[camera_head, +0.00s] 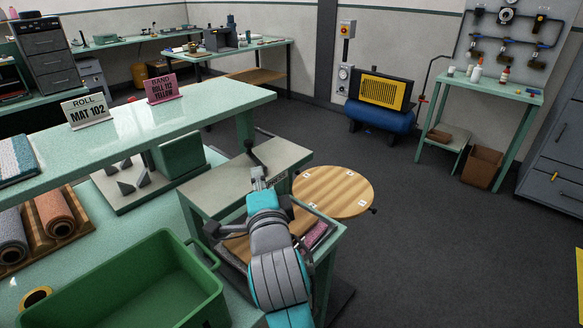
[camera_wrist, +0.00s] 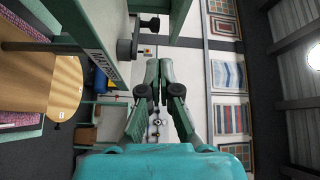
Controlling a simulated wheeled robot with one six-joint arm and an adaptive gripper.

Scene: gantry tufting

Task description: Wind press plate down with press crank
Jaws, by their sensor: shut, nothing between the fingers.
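The press (camera_head: 225,175) stands at the middle of the head view, with a pale top, green frame and a label on its front. Its dark crank (camera_head: 250,148) sticks up above the top, just beyond my gripper (camera_head: 259,178). In the wrist view, a black knob and a grey hub of the crank (camera_wrist: 127,50) show near the label. My gripper (camera_wrist: 157,75) is shut and empty, its fingertips apart from the crank. The wooden press plate (camera_head: 238,248) lies inside the press, partly hidden by my arm; it also shows in the wrist view (camera_wrist: 25,80).
A round wooden table (camera_head: 335,190) stands right of the press. Open floor (camera_head: 430,230) lies to the right.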

